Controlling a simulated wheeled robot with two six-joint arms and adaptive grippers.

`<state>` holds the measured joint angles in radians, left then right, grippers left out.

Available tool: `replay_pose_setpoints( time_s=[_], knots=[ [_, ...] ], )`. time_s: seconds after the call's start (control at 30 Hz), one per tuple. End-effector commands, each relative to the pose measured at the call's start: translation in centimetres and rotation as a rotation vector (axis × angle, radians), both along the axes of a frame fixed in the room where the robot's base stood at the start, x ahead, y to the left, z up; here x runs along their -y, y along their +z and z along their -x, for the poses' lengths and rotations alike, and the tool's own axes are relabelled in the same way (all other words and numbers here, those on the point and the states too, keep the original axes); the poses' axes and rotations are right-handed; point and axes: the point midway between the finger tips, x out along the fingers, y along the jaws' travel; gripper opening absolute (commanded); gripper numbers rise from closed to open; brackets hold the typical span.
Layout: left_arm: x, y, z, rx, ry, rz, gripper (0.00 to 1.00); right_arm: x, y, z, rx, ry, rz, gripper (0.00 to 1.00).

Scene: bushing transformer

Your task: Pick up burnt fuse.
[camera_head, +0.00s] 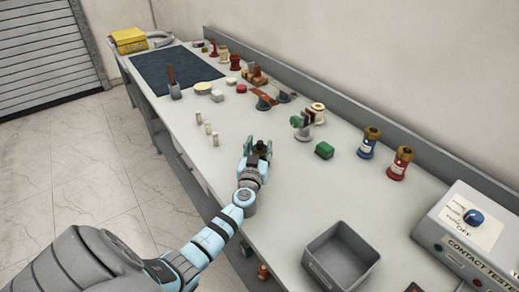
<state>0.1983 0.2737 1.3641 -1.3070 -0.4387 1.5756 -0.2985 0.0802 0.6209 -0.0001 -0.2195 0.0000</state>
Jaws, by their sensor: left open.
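My right gripper is not in view.
An open grey bin (340,258) and a contact tester (468,235) are at the near right. Blue (368,143) and red (400,162) bushings stand towards the wall.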

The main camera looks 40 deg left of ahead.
Motion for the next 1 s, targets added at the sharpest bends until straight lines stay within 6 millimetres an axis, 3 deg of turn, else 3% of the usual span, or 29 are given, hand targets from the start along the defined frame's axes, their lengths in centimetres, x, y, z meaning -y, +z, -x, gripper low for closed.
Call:
replay_pose_setpoints(
  time_s=[0.27,0.5,0.53,1.0],
  knots=[
    [-0.36,-0.18,-0.75,-0.002,-0.002,0.001,0.4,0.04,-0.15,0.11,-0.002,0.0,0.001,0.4],
    [-0.31,-0.23,-0.73,-0.003,-0.002,0.001,0.02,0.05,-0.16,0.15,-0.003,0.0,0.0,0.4],
    [-0.32,-0.24,-0.72,-0.003,-0.002,0.001,0.0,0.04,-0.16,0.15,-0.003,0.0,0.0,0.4],
    [-0.39,0.28,-0.66,-0.002,0.0,0.001,0.0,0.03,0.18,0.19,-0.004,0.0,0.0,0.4]
  ],
)
